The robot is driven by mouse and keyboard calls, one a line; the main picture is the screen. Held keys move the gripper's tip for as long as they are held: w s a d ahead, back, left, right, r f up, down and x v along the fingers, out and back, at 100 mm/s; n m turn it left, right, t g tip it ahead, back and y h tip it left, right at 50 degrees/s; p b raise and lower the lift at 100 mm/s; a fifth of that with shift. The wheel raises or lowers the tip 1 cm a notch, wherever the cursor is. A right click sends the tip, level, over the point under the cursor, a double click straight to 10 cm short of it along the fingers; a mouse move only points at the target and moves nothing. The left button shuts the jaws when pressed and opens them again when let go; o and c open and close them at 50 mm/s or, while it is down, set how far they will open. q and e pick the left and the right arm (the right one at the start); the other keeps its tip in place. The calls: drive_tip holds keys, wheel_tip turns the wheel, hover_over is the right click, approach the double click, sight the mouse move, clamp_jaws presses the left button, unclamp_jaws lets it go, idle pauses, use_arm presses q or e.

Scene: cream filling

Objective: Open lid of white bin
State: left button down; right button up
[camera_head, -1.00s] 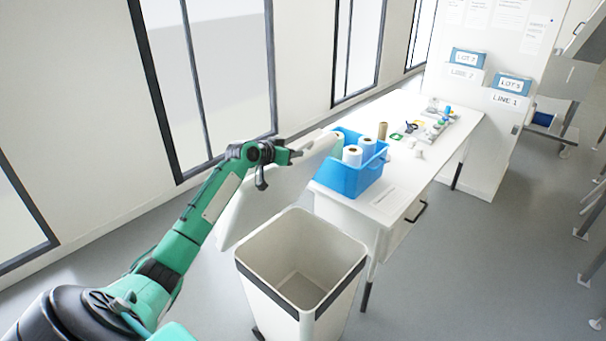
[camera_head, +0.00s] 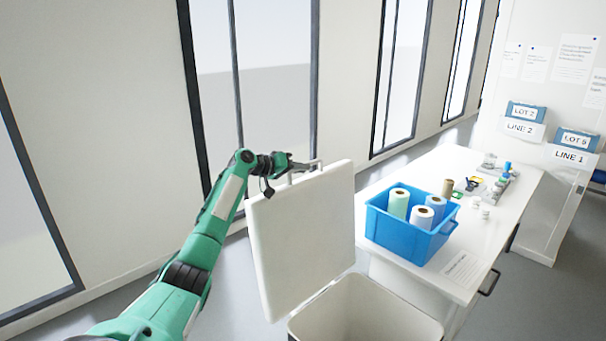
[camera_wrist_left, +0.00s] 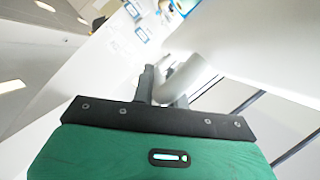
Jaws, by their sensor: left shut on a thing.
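The white bin (camera_head: 365,318) stands low in the head view, its open top facing up and its inside partly showing. Its white lid (camera_head: 303,238) is swung up and stands nearly upright at the bin's left side. My left gripper (camera_head: 302,166) is shut on the lid's handle (camera_head: 318,163) at the lid's top edge. In the left wrist view, the fingers (camera_wrist_left: 160,88) close around the pale handle (camera_wrist_left: 182,78). My right gripper is not in view.
A white table (camera_head: 480,215) is to the right of the bin. It holds a blue crate (camera_head: 405,238) with several rolls and small items farther back. Windows and a wall are behind the lid. Grey floor is free beyond the bin.

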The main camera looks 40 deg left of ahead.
use_arm(q)
drive_tip(key=shift+a+f, duration=0.15)
drive_tip(key=shift+f, duration=0.05)
drive_tip(key=c, duration=1.4)
unclamp_jaws()
drive_tip(key=b+v, duration=0.5)
drive_tip(key=v, duration=0.7)
drive_tip(key=shift+s+a, duration=0.2)
drive_tip(key=shift+s, duration=0.05)
drive_tip(key=shift+s+a+r, duration=0.2)
drive_tip(key=shift+s+r, duration=0.1)
drive_tip(key=shift+s, duration=0.25)
